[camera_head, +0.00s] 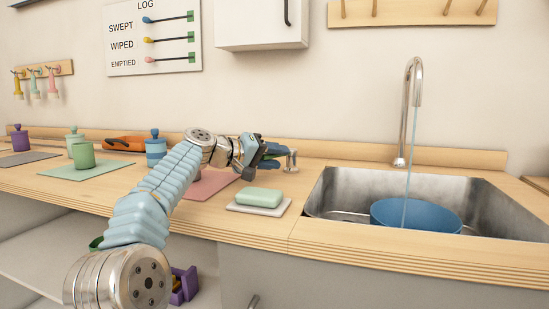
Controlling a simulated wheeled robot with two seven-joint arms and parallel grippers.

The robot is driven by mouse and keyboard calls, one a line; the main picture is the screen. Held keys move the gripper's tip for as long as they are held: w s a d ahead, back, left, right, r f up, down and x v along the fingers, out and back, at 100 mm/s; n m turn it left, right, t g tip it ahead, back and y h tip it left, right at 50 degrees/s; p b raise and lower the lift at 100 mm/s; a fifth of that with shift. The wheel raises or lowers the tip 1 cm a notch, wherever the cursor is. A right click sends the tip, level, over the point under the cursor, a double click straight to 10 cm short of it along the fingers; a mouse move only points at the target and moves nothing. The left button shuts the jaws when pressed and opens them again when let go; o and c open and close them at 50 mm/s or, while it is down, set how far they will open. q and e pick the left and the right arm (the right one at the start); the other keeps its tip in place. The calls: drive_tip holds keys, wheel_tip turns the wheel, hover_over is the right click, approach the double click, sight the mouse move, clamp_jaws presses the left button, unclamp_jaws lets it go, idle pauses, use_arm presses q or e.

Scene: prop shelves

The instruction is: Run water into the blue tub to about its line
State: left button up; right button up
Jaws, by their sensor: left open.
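The blue tub (386,222) sits in the metal sink at the right, under the curved tap (412,95). A thin stream of water (409,165) runs from the tap down into the tub. The tub's water level and its line cannot be made out. A small metal tap handle (292,160) stands on the counter left of the sink. My left gripper (278,155) is open, just left of this handle; I cannot tell whether they touch. My right gripper is not in view.
A green soap bar on a pale dish (238,208) lies in front of my left gripper. The sink (480,200) has wooden counter around it. A green cup (84,155), a blue jar (155,148) and an orange item (122,143) stand farther left.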

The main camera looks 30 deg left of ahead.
use_arm(q)
drive_tip(key=v, duration=1.3)
drive_tip(key=shift+s+a+r+b, duration=0.1)
drive_tip(key=shift+s+b, duration=0.25)
